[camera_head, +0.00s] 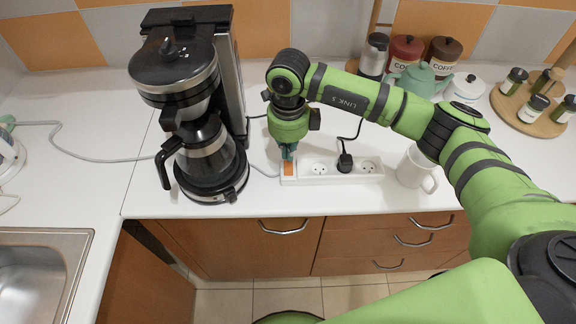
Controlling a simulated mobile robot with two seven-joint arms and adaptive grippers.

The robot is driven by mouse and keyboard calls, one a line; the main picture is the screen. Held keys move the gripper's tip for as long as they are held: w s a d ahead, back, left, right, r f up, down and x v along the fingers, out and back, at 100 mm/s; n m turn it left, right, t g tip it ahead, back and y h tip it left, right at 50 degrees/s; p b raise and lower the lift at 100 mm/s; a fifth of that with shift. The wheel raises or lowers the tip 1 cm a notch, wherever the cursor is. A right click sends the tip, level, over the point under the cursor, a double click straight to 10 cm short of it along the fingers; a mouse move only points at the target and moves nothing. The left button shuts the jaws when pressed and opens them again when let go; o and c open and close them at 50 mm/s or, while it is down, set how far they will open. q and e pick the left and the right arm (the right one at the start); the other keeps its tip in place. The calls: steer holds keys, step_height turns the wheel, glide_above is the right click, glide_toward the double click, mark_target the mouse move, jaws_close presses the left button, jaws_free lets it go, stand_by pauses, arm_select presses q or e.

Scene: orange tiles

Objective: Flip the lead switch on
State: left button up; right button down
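A white power strip (318,172) lies on the counter near its front edge, with several sockets and a black plug (345,162) in one of them. The orange lead switch (289,168) is at the strip's left end. My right gripper (288,155) points down right above the switch, its tips at or very near it. The fingers look close together, but they are small and I cannot tell whether they touch the switch. Whether the switch is on or off is not visible. My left gripper is not in view.
A black coffee maker (190,75) with a glass jug (207,150) stands just left of my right gripper. A white mug (415,168) stands right of the strip. Canisters, a green teapot (418,80) and a jar tray (528,115) stand behind. A sink (35,275) is at left.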

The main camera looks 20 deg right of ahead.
mark_target(288, 163)
steer(key=shift+f+b, duration=1.2)
steer(key=shift+f, duration=0.15)
stand_by(0.4)
steer(key=shift+s+r, duration=0.1)
steer(key=shift+r+p, duration=0.55)
steer(key=shift+r, duration=0.3)
steer(key=shift+r+p, duration=1.25)
steer(key=shift+r, duration=1.4)
steer(key=shift+f, duration=0.1)
